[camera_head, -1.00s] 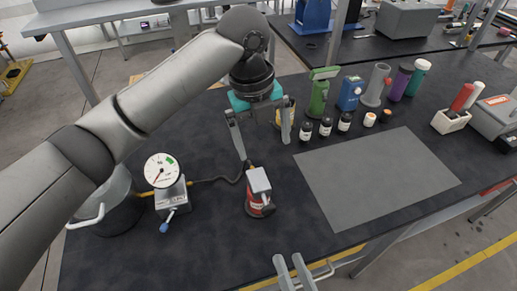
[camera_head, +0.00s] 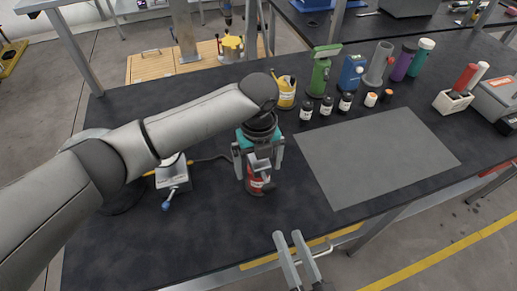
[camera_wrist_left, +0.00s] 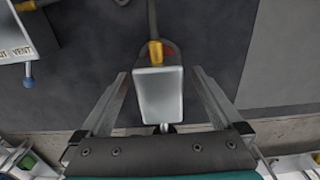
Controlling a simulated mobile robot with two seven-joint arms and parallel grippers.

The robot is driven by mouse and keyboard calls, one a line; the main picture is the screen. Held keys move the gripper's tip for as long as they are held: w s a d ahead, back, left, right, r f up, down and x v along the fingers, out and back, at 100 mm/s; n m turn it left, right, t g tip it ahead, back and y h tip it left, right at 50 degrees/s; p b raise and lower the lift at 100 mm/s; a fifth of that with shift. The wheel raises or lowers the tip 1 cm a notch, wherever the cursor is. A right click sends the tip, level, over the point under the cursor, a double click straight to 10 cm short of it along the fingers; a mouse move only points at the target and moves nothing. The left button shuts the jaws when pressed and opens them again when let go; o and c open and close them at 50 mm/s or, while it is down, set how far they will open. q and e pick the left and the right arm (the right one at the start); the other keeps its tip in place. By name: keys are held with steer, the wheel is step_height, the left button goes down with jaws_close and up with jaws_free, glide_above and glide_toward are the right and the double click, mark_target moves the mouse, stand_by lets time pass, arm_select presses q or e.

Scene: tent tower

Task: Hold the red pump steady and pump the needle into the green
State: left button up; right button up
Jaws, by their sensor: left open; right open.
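The red pump (camera_head: 257,184) with its grey top lever (camera_head: 258,162) stands on the black bench. In the left wrist view the grey lever (camera_wrist_left: 158,95) lies between my left fingers, with a brass hose fitting above it. My left gripper (camera_head: 257,172) is open, pointing down, with one finger on each side of the pump; I cannot tell whether they touch it. My right gripper (camera_head: 289,236) is open and empty near the bench's front edge. The gauge stand (camera_head: 173,176) with a blue-tipped valve is left of the pump. Its dial and needle are hidden by my left arm.
A hose (camera_head: 210,159) runs between gauge stand and pump. A grey mat (camera_head: 375,155) lies clear to the right. Small bottles, a yellow container (camera_head: 286,95), a green device (camera_head: 320,75) and a blue one (camera_head: 352,72) stand behind it.

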mark_target(259, 172)
arm_select(q)
steer(key=shift+f, duration=1.55)
jaws_close()
